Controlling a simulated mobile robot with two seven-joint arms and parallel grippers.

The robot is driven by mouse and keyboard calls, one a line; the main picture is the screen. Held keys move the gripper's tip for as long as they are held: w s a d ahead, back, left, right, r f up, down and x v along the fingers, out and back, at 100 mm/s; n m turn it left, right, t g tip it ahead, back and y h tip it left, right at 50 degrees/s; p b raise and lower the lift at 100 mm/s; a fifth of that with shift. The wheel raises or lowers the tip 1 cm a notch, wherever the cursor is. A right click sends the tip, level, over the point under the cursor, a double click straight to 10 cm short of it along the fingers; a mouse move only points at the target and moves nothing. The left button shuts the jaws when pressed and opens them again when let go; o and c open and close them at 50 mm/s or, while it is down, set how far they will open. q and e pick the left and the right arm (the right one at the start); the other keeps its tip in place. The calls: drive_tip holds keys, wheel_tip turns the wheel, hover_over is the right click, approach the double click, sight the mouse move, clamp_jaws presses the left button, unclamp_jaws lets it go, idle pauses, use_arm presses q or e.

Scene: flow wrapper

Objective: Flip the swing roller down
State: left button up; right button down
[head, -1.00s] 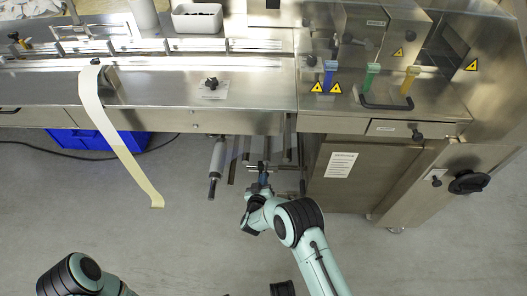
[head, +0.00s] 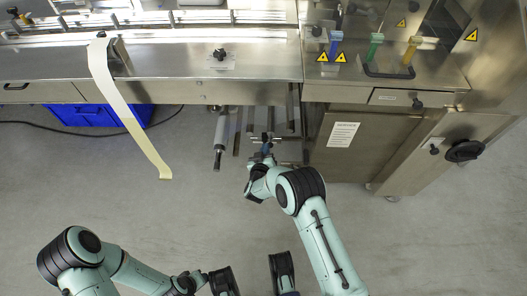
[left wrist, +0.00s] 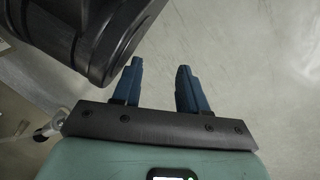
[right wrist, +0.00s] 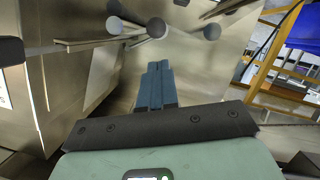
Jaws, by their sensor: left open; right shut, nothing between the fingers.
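Under the machine's front edge, several rollers and bars point out toward me. A pale roller (head: 221,128) with a dark end hangs left of my right gripper (head: 267,150). I cannot tell for sure which is the swing roller. Those fingers are shut and empty, and contact with a roller cannot be made out. My left gripper (left wrist: 159,64) is open and empty over the floor; its fingers are not clear in the head view.
A paper strip (head: 128,115) hangs over the machine's front edge. A blue crate (head: 98,116) stands on the floor underneath. A cabinet (head: 358,142) closes off the space right of the rollers. The grey floor in front is clear. A dark arm part (left wrist: 90,40) is close to the left gripper.

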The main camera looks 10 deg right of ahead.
use_arm(q)
drive_tip(key=shift+t, duration=0.4)
drive_tip(key=r+p, duration=0.1)
drive_tip(key=w+d+r+p, duration=0.1)
drive_tip(key=r, duration=0.1)
drive_tip(key=r+p, duration=0.1)
drive_tip(key=r, duration=0.1)
drive_tip(key=shift+w+d+r, duration=0.1)
drive_tip(key=shift+w+d, duration=0.15)
drive_tip(key=shift+w, duration=0.1)
use_arm(e)
drive_tip(key=v, duration=1)
drive_tip(key=shift+s+r, duration=0.1)
